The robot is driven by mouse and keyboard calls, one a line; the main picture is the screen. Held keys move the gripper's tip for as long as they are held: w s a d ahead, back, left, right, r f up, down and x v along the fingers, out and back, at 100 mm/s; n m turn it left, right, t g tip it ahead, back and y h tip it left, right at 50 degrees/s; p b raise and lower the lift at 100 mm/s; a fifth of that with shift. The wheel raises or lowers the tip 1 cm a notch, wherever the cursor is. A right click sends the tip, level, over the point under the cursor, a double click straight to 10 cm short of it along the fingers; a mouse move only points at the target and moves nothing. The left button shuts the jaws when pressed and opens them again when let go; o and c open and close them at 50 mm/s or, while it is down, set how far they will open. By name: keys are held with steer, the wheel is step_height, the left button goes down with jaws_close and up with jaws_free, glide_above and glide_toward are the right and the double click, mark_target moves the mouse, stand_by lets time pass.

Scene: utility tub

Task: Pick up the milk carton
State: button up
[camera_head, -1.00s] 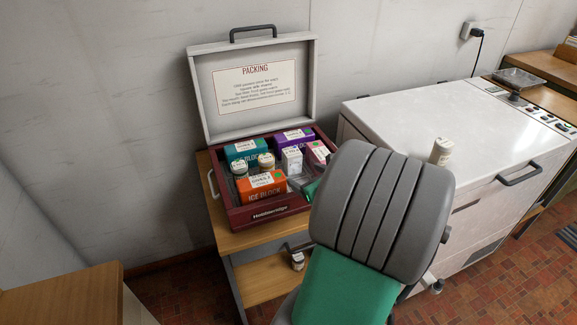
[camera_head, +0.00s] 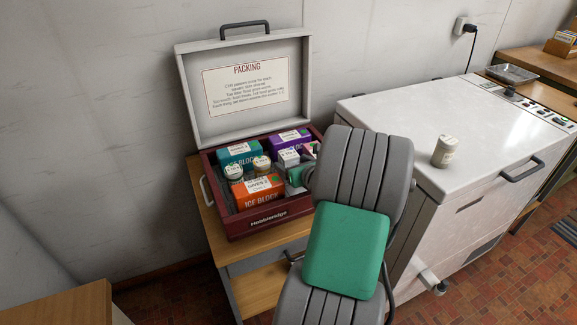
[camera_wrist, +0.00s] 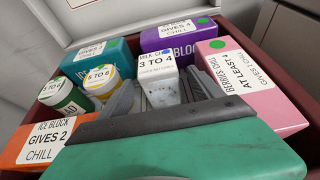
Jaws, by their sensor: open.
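The milk carton (camera_wrist: 158,88) is a small white box with a "3 to 4" label, standing upright in the open case (camera_head: 267,225). In the head view the carton (camera_head: 288,157) shows only its upper part. My gripper (camera_wrist: 160,101) is open, with one grey finger on each side of the carton in the wrist view. I cannot tell whether the fingers touch it. In the head view my arm hides most of the gripper.
Around the carton are a teal ice block (camera_wrist: 97,60), a purple ice block (camera_wrist: 180,42), an orange ice block (camera_wrist: 45,143), a pink box (camera_wrist: 255,85) and two jars (camera_wrist: 98,79). A jar (camera_head: 445,151) stands on the white chest (camera_head: 400,115) at right.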

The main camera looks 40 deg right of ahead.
steer(key=shift+x, duration=1.05)
jaws_close()
